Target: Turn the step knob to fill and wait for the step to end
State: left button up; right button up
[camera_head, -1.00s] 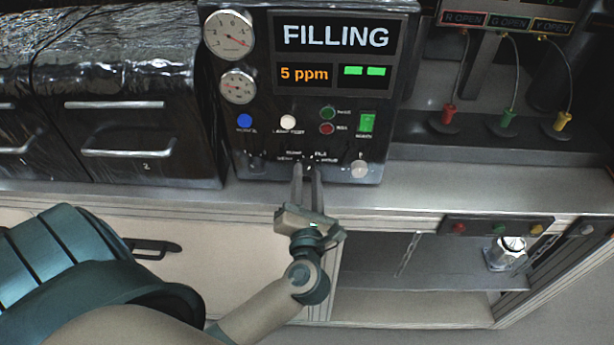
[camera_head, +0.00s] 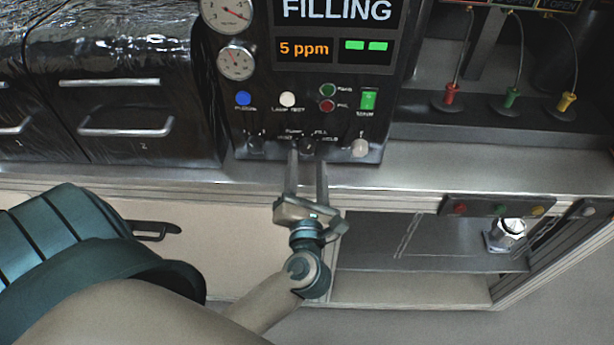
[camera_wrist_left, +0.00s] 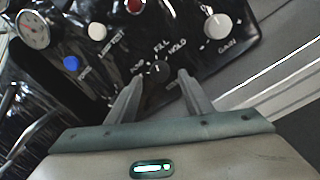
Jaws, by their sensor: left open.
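The step knob (camera_head: 307,146) is a small black knob low on the black control panel, with labels around it including FILL and HOLD. It also shows in the left wrist view (camera_wrist_left: 159,69), just beyond and between my fingertips. The panel's screen (camera_head: 337,12) reads FILLING, with 5 ppm and two green bars below. My left gripper (camera_head: 307,158) is open, its two fingers pointing at the knob from the front with a gap between them. In the left wrist view the left gripper (camera_wrist_left: 157,84) holds nothing. My right gripper is not in view.
A white knob (camera_head: 360,147) sits right of the step knob; a blue button (camera_head: 243,98), a white button (camera_head: 287,99) and a green switch (camera_head: 368,100) are above. Drawers (camera_head: 125,110) stand left. Red, green and yellow plugs (camera_head: 512,98) stand right, above an open shelf (camera_head: 430,255).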

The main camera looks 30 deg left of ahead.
pick_arm(q)
jog(key=b+v, duration=0.5)
jog(key=v, duration=0.9)
jog(key=shift+s+d+b, duration=0.15)
jog(key=shift+s+b, duration=0.2)
jog(key=shift+b, duration=0.05)
jog(key=shift+w+d+f, duration=0.1)
jog(key=shift+f, duration=0.05)
